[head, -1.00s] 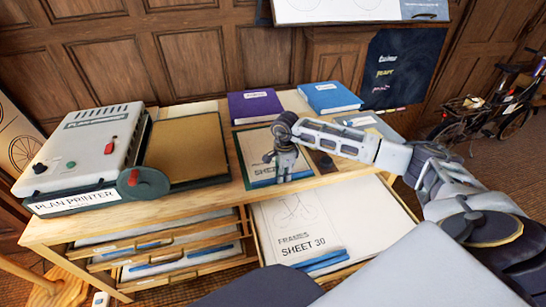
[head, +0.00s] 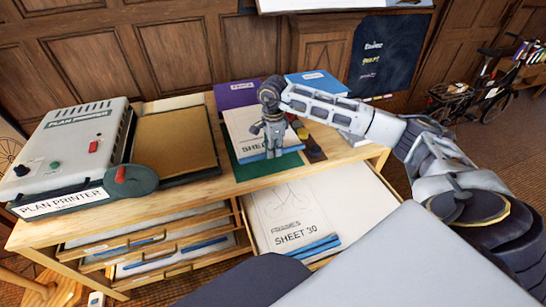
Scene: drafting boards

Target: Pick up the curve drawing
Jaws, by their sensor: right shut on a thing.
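A white drawing sheet (head: 240,122) with a blue edge, its lettering starting "SHEE", is in the head view above a green mat (head: 252,170) on the table. My right gripper (head: 273,153) is shut on this sheet, with the fingers pointing down. The gripper hides the rest of its lettering and part of its face, so I cannot read which drawing it is. The sheet is raised off the mat, more of which shows in front of it. My left gripper is not in view.
A plan printer (head: 75,150) stands left, beside a brown board (head: 176,142). A purple book (head: 236,94) and a blue book (head: 316,85) lie behind. An open drawer below holds a sheet marked "SHEET 30" (head: 290,210).

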